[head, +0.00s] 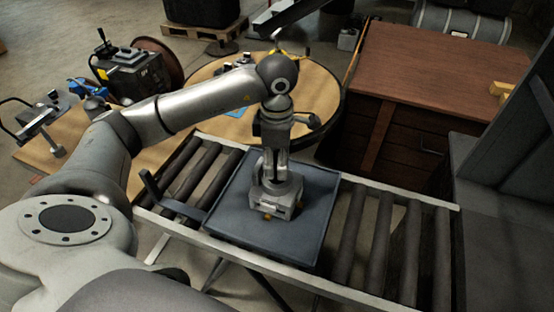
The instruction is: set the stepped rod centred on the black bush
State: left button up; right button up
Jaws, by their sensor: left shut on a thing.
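My left gripper (270,172) points straight down over the middle of the dark tray (228,205). It is shut on a slim upright grey piece, which I take to be the stepped rod; the fingers hide most of it. Directly below is a grey metal block (283,205) with small brass-coloured fittings, standing on the tray. I cannot make out the black bush, and the gripper covers the top of the block. Whether the rod touches anything below it cannot be told. My right gripper is not in view.
The tray sits on a roller conveyor (375,245) with bare rollers on both sides. A dark upright bracket (151,187) stands at the conveyor's left. Behind are a round wooden table (317,88) with small items and a large wooden crate (440,65). A dark grey structure (505,215) borders the right.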

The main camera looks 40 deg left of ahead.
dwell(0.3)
pick_arm(q)
jog(key=o, duration=1.1)
jog(key=o, duration=0.4)
jog(key=shift+f, duration=0.1)
jog(key=shift+s, duration=0.1)
jog(key=shift+r+p, duration=2.5)
jog(key=shift+r, duration=2.1)
jog(key=shift+f, duration=0.1)
